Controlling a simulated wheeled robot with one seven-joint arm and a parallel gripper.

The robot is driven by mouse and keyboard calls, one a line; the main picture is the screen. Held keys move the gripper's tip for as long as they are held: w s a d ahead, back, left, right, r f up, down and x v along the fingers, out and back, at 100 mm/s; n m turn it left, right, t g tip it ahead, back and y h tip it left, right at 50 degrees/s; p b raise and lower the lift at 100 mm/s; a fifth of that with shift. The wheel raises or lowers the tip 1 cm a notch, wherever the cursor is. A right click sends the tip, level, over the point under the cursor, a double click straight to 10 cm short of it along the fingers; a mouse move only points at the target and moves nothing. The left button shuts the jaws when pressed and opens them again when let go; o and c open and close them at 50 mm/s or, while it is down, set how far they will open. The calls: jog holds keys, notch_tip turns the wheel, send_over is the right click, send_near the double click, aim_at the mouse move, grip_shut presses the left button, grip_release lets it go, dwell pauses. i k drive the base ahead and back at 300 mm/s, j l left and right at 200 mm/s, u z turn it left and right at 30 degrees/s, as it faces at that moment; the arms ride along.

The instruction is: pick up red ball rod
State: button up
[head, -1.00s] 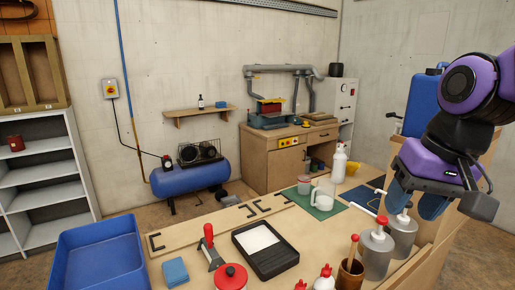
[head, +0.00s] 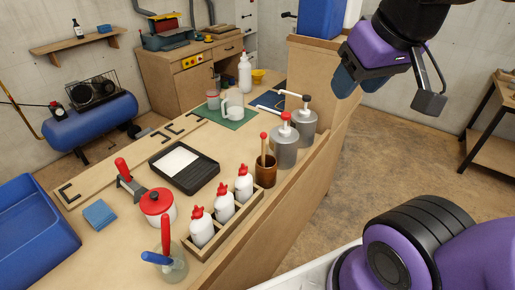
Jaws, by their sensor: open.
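A thin wooden rod with a red rounded tip (head: 264,150) stands upright in a brown cup (head: 265,176) near the bench's front right edge. Its lower end is hidden in the cup. Two grey metal pump cans stand behind it; the nearer can (head: 284,155) has a red knob and the farther one (head: 304,127) a dark knob. My gripper (head: 357,88) has blue fingers and is open. It hangs in the air at upper right, to the right of and higher than the rod, apart from it and touching nothing.
A rack of white red-capped bottles (head: 224,205), a red-lidded pot (head: 157,207) and a glass jar with tools (head: 170,265) stand left of the cup. A black tray (head: 184,167) lies behind. A raised wooden edge (head: 290,190) borders the bench. Open floor lies right.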

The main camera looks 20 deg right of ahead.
aim_at(263, 134)
jog(key=u, duration=1.5)
jog(key=z, duration=1.55)
jog(key=l+u, duration=0.3)
jog(key=l, duration=0.2)
jog(key=l+u, duration=0.25)
jog(key=l, duration=0.25)
jog(key=k+l+u, duration=0.1)
jog(key=l+u, duration=0.2)
jog(key=l, duration=0.2)
jog(key=k+l+u, duration=0.1)
jog(key=l+u, duration=0.15)
jog(key=l, duration=0.25)
